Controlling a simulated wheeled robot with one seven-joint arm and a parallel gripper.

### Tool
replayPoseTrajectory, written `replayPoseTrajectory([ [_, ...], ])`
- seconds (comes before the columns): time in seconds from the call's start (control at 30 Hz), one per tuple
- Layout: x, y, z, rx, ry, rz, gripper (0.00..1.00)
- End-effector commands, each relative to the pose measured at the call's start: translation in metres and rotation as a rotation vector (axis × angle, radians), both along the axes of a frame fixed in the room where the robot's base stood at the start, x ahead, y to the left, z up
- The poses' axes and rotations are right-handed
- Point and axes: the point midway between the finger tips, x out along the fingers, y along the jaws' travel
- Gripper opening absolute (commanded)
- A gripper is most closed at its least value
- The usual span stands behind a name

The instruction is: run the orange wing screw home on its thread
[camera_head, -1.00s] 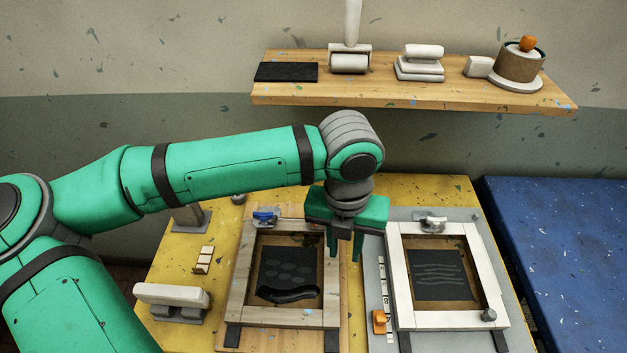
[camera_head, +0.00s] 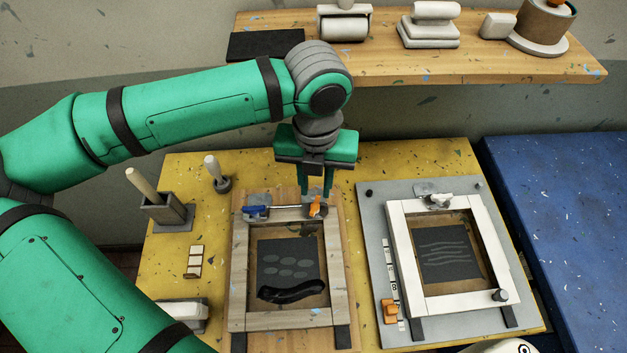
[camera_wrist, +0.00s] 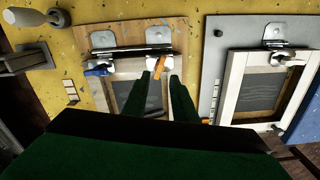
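The orange wing screw (camera_head: 315,206) stands on the right end of the hinge bar at the back of the left wooden frame (camera_head: 238,270). It also shows in the wrist view (camera_wrist: 157,68), near a white clamp. My gripper (camera_head: 316,193) points down over it, its two fingers apart. The orange screw appears between the fingertips in the wrist view, with no clear contact. How far the fingers reach down beside it is hard to tell. A blue wing screw (camera_head: 257,212) is at the left end of the same bar. The screw's thread is hidden.
A white frame (camera_head: 400,260) on a grey board stands to the right, with an orange block (camera_head: 389,311) beside it. A holder (camera_head: 168,213) and an upright handled tool (camera_head: 215,174) stand at the back left. A loaded shelf (camera_head: 420,62) is behind.

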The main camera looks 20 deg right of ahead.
Motion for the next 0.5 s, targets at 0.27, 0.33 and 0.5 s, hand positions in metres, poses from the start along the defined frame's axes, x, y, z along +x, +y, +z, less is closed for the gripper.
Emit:
replayPoseTrajectory([
  [0.27, 0.000, 0.001, -0.028, -0.002, 0.003, 0.002, 0.25],
  [0.33, -0.001, 0.000, -0.036, -0.002, 0.003, 0.002, 0.25],
  [0.5, -0.001, 0.001, -0.058, -0.002, 0.003, 0.003, 0.25],
])
